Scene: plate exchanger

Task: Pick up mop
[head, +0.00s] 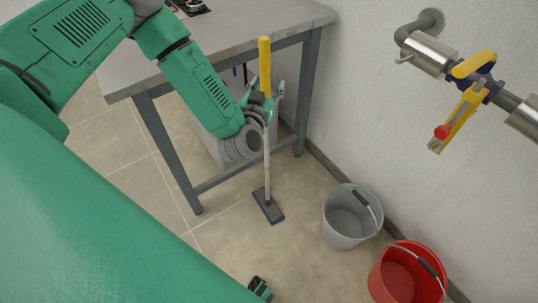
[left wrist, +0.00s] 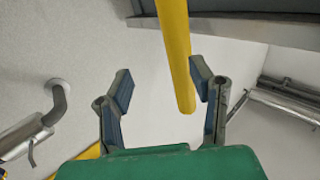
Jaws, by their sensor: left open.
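The mop stands nearly upright on the floor in front of the table, with a yellow grip (head: 265,66), a light grey pole (head: 267,165) and a dark flat head (head: 268,206). My left gripper (head: 268,103) is open at the mop, near the lower end of the yellow grip. In the left wrist view, the yellow grip (left wrist: 176,50) shows between the two open fingers (left wrist: 160,95), closer to the right finger, which overlaps its edge. I cannot tell whether it touches. A small dark part at the head view's bottom edge may be my right gripper (head: 260,288).
A grey table (head: 235,25) with metal legs stands behind my left arm. A grey bucket (head: 350,215) and a red bucket (head: 408,275) stand by the wall at right. A wall pipe (head: 430,52) with a yellow valve handle (head: 458,115) sticks out above.

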